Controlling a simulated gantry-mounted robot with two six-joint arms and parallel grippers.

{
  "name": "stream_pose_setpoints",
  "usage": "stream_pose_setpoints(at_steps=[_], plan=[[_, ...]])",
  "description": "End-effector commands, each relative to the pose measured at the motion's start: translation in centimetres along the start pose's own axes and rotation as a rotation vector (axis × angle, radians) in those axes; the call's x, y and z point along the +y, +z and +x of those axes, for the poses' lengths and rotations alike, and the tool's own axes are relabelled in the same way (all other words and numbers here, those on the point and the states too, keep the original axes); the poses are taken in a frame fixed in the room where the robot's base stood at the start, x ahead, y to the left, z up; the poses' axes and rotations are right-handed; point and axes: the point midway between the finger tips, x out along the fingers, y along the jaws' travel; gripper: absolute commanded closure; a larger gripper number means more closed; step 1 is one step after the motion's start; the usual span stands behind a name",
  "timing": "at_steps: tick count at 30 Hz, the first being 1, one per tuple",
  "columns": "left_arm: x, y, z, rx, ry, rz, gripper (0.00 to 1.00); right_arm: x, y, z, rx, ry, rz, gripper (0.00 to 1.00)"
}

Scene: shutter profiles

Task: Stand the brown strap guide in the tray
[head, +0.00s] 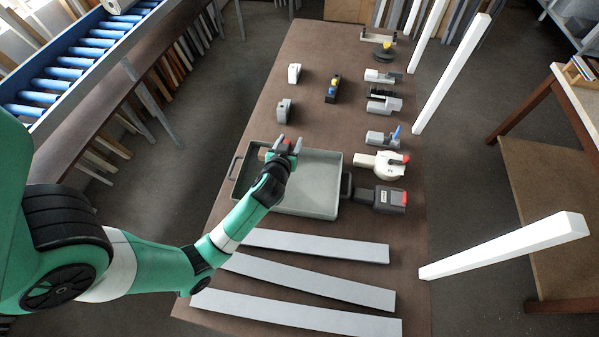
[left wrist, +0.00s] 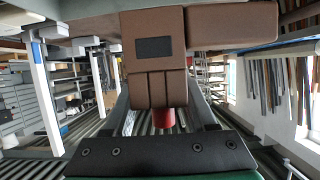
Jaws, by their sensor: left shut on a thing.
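The brown strap guide (left wrist: 157,45) fills the upper middle of the left wrist view, a blocky brown piece with a dark rectangle and a red part (left wrist: 163,118) below it. My left gripper (left wrist: 165,122) is shut on it, a finger on either side. I cannot tell whether the guide touches the tray. My right gripper is not in view.
A grey and black tool (head: 380,198) and a white round device (head: 381,164) stand right of the tray. Several small fittings line the table's right side. Grey slats (head: 310,246) lie in front. White bars (head: 505,246) stand out at the right. The tray's visible floor is bare.

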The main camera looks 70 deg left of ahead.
Motion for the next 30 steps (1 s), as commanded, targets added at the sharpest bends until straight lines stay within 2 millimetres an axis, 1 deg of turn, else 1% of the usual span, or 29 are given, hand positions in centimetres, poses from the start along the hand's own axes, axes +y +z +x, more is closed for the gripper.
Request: stream_pose_setpoints(at_steps=[1, 3, 6, 9, 14, 16, 18, 21, 23, 30], plan=[[1.1, 0.9, -0.7, -0.001, 0.008, 0.007, 0.99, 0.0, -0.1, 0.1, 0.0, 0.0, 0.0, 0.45], [1.8, 2.9, -0.8, -0.003, 0.004, 0.008, 0.99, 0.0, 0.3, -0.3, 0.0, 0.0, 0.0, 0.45], [2.8, 4.8, -1.1, -0.002, 0.003, 0.006, 0.99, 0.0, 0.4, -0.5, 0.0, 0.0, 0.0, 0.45], [3.4, 6.1, -1.3, 0.0, 0.002, 0.005, 0.99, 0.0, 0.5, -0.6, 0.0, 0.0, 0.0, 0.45], [3.6, 6.5, -1.4, 0.001, -0.001, -0.001, 0.99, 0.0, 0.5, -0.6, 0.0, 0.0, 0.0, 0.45], [3.9, 7.0, -1.4, 0.0, 0.0, 0.001, 0.99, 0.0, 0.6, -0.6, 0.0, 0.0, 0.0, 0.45], [4.4, 8.0, -1.6, 0.0, 0.003, 0.005, 0.99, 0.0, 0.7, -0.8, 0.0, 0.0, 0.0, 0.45], [4.2, 9.6, -0.8, -0.002, -0.001, 0.004, 0.99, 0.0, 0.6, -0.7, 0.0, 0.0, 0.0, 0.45], [4.2, 10.2, -0.5, -0.001, -0.001, 0.002, 0.99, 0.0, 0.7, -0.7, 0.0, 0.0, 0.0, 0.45], [4.2, 10.4, -0.4, 0.001, 0.0, -0.001, 0.99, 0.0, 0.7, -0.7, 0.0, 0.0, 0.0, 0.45]])
